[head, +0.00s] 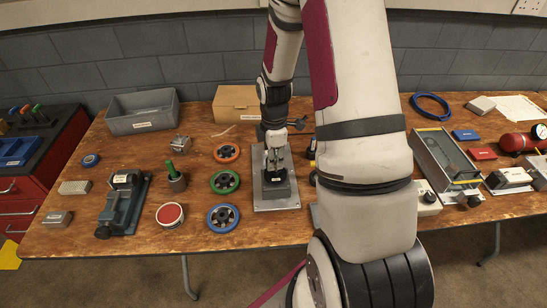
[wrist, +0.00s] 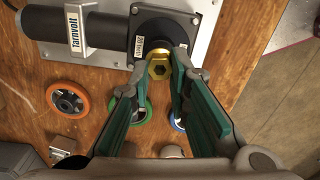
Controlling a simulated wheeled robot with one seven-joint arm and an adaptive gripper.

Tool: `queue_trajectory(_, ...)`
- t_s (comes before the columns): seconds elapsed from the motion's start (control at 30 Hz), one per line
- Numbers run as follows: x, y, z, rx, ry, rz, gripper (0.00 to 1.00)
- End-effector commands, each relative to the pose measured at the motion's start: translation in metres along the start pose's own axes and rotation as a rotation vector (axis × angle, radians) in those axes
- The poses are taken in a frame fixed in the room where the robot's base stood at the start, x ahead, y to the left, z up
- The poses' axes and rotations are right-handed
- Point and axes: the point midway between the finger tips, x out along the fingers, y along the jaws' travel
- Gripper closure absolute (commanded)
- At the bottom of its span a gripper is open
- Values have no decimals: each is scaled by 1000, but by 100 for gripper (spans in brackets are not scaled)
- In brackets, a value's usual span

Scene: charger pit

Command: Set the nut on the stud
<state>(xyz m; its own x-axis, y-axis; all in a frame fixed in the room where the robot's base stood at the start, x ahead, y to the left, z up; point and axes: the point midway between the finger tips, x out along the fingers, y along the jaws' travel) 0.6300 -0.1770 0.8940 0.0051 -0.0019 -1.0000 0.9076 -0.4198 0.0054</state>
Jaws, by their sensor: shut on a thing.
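A brass-coloured hex nut (wrist: 158,67) sits between the tips of my gripper (wrist: 160,72) in the wrist view. The gripper's green-padded fingers are shut on it. In the head view my gripper (head: 274,157) is over the dark unit on a grey base plate (head: 277,204). The nut is too small to make out there.
Orange (head: 226,153), green (head: 224,182) and blue (head: 222,218) wheels lie left of the plate. A red-topped round tin (head: 170,215) and a vice (head: 122,205) are farther left. A grey bin (head: 142,112) and a cardboard box (head: 236,103) stand behind.

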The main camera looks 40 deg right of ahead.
Motion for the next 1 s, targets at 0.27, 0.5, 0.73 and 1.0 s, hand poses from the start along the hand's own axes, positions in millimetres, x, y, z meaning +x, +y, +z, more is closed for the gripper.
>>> queue_trajectory(0.27,6,0,0,0,0,-1,100)
queue_trajectory(0.5,11,0,0,0,0,-1,100)
queue_trajectory(0.73,13,0,0,-1,0,0,67)
queue_trajectory(1.0,13,0,0,0,0,0,60)
